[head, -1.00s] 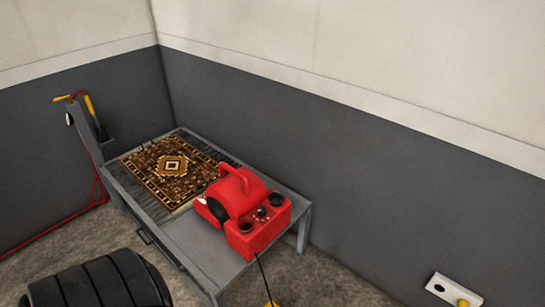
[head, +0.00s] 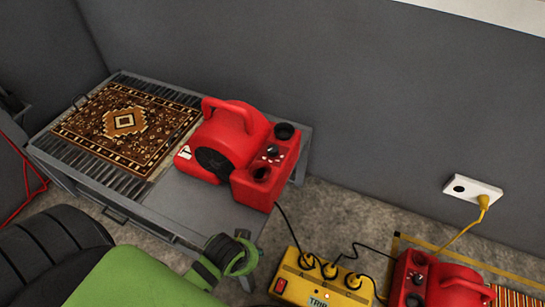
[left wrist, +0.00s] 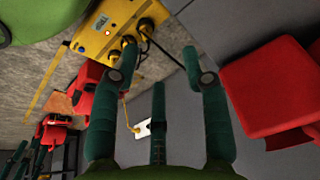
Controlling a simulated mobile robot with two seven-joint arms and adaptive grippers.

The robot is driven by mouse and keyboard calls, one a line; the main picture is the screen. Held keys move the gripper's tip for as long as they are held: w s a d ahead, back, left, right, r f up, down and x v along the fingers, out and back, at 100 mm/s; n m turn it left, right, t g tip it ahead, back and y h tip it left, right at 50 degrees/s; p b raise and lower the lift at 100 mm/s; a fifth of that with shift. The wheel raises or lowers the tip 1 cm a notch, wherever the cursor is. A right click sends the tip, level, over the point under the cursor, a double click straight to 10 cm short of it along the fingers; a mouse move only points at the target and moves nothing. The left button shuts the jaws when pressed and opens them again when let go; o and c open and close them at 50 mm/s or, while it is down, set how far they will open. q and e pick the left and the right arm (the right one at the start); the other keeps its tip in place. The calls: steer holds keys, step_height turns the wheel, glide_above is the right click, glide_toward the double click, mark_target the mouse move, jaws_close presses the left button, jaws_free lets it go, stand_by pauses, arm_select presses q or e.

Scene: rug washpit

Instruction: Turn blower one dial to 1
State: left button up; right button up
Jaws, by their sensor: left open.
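A red blower (head: 235,145) stands on the grey slatted table, its control panel with two black round openings and small dials (head: 272,153) facing up. A second red blower (head: 440,282) stands on the floor at the lower right, with a dial on its top. My left gripper (head: 232,257) is in front of the table's near right corner, apart from the blower. In the left wrist view its dark green fingers (left wrist: 160,78) are spread with nothing between them; a red body (left wrist: 265,88) shows to their right.
A patterned rug (head: 124,121) lies on the table (head: 205,207). A yellow power box (head: 315,285) with plugs and cords sits on the floor right of my left gripper. A wall outlet (head: 473,189) holds a yellow plug.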

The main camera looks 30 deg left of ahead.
arm_select(q)
steer(key=w+r+m+t+y+b, duration=0.15)
steer(key=w+r+m+t, duration=0.35)
steer(key=w+r, duration=0.55)
steer(key=w+r+m+t+b, duration=0.25)
steer(key=w+r+t, duration=0.55)
steer(key=w, duration=0.4)
steer(key=w+d+r+m+t+h+p, duration=0.1)
steer(key=w+d+r+m+t+h, duration=0.3)
steer(key=r+m, duration=0.45)
steer(key=d+r+m+g+h, duration=0.3)
steer(key=d+m+g+h, duration=0.5)
steer(key=d+m+h, duration=1)
steer(key=m+g+y, duration=1.1)
steer(key=m+y, duration=0.7)
steer(key=y, duration=0.3)
glide_above(273, 148)
steer(key=shift+h, duration=0.25)
steer(key=f, duration=1.3)
steer(key=shift+s+d+f, duration=0.15)
steer(key=shift+s+f, duration=0.2)
steer(key=shift+f, duration=0.35)
steer(key=f, duration=0.6)
steer(key=shift+w+b, duration=0.3)
steer(key=shift+b, duration=0.05)
arm_select(e)
step_height(273, 148, down, 23)
steer(key=s, duration=0.2)
steer(key=shift+d+t, duration=0.3)
steer(key=shift+d, duration=0.15)
